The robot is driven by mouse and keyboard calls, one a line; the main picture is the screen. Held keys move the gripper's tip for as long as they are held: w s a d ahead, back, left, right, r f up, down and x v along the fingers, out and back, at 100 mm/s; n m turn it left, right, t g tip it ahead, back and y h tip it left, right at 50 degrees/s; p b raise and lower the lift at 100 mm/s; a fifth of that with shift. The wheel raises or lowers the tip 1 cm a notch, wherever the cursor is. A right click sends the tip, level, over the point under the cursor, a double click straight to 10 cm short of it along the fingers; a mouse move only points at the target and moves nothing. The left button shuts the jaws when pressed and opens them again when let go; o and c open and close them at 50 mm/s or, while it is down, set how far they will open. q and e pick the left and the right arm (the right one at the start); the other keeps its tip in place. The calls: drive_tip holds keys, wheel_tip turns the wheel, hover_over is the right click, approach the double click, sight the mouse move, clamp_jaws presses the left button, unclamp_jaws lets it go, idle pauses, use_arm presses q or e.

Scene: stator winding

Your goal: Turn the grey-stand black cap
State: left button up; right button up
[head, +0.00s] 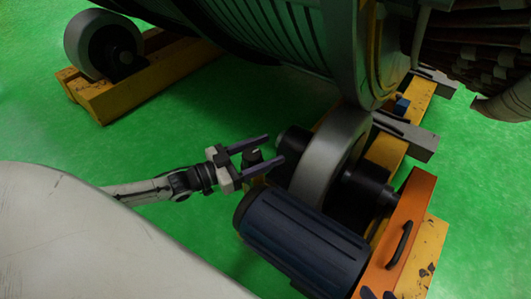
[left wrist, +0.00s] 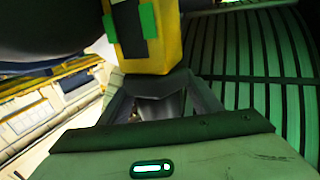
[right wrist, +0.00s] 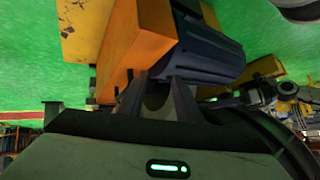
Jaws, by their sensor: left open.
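My left gripper (head: 256,158) is open in the head view, its two dark fingers pointing right. A small dark piece (head: 252,157) shows between the fingers; I cannot tell whether it is part of the gripper. A black cap-like shaft end (head: 290,142) sticks out beside the grey roller wheel (head: 327,165), just beyond the fingertips and seemingly apart from them. I cannot tell for sure that this is the grey-stand black cap. My right gripper (right wrist: 162,92) shows only in its wrist view, fingers apart with nothing seen held, near an orange block (right wrist: 152,35).
A dark blue ribbed motor (head: 300,240) lies right below my left gripper. An orange plate with a black handle (head: 400,243) stands beside it. The large stator drum (head: 295,35) hangs above. A yellow beam (head: 150,75) with another wheel lies at left. Green floor is clear between.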

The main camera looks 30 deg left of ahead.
use_arm(q)
drive_tip(key=c, duration=1)
drive_tip(key=shift+w+f, duration=0.1)
drive_tip(key=shift+c, duration=0.2)
use_arm(e)
drive_tip(key=shift+f, duration=0.3)
drive_tip(key=shift+a+b, duration=0.2)
drive_tip(key=shift+b, duration=0.4)
use_arm(q)
drive_tip(key=shift+s+d+m+g+h, duration=0.2)
drive_tip(key=shift+d+m+g+h, duration=0.1)
drive_tip(key=shift+m+g+h, duration=0.6)
use_arm(e)
drive_tip(key=shift+w+a+r+t+y, duration=0.1)
drive_tip(key=shift+r+t+y, duration=0.1)
drive_tip(key=shift+r, duration=0.35)
drive_tip(key=shift+w+a+r+t+y, duration=0.1)
drive_tip(key=shift+r+t, duration=0.1)
drive_tip(key=shift+r, duration=0.3)
use_arm(q)
drive_tip(key=o, duration=1)
drive_tip(key=shift+c, duration=0.2)
use_arm(e)
drive_tip(key=shift+f, duration=0.1)
use_arm(q)
drive_tip(key=shift+o, duration=0.4)
use_arm(e)
drive_tip(key=shift+s+f, duration=0.1)
